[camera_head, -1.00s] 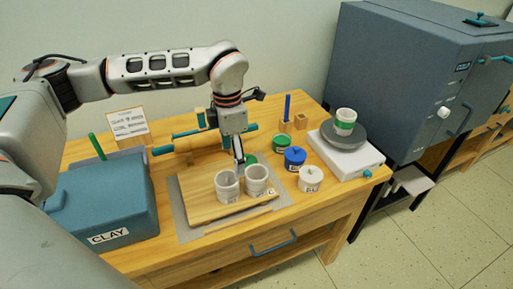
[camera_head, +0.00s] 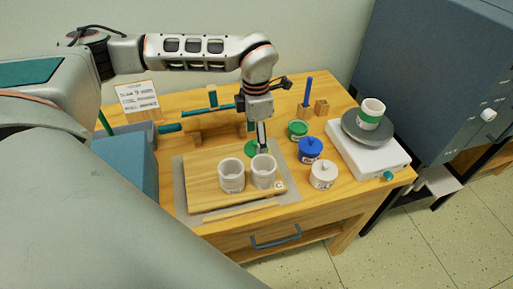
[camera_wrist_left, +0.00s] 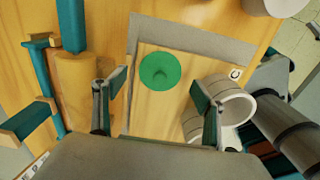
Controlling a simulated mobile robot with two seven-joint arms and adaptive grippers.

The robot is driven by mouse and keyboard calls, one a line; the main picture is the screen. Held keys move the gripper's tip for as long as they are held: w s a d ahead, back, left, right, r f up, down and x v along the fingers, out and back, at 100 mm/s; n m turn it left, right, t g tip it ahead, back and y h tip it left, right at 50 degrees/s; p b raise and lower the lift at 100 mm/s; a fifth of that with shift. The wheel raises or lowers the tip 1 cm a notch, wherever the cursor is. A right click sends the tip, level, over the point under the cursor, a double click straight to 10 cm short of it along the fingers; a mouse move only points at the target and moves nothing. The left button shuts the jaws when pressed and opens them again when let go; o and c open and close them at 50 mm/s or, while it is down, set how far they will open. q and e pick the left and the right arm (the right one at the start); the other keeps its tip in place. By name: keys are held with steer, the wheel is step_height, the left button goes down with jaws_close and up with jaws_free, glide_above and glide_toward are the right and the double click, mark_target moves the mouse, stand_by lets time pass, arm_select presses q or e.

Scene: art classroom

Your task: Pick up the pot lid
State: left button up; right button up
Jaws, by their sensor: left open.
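The pot lid is a flat green disc (camera_head: 254,149) with a small knob. It lies on the wooden board (camera_head: 205,169), behind two whitish pots, a left one (camera_head: 231,178) and a right one (camera_head: 263,173). In the wrist view the whole lid (camera_wrist_left: 160,70) shows, with a pot (camera_wrist_left: 236,106) close on its right. My left gripper (camera_head: 262,149) points down beside the lid and just behind the right pot, partly covering the lid. In the wrist view the left fingers (camera_wrist_left: 158,90) are spread and empty, with the lid beyond the gap. My right gripper is not seen.
A rolling pin with teal handles (camera_head: 208,124) lies behind the board. Green (camera_head: 298,131), blue (camera_head: 310,151) and white (camera_head: 323,176) jars stand to the right. A scale (camera_head: 365,155) bears a grey disc and a banded cup. A blue clay box (camera_head: 127,160) stands left.

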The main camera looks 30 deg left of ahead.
arm_select(q)
step_height(320, 180, down, 2)
steer(key=shift+w, duration=0.1)
steer(key=c, duration=0.9)
steer(key=shift+r, duration=0.15)
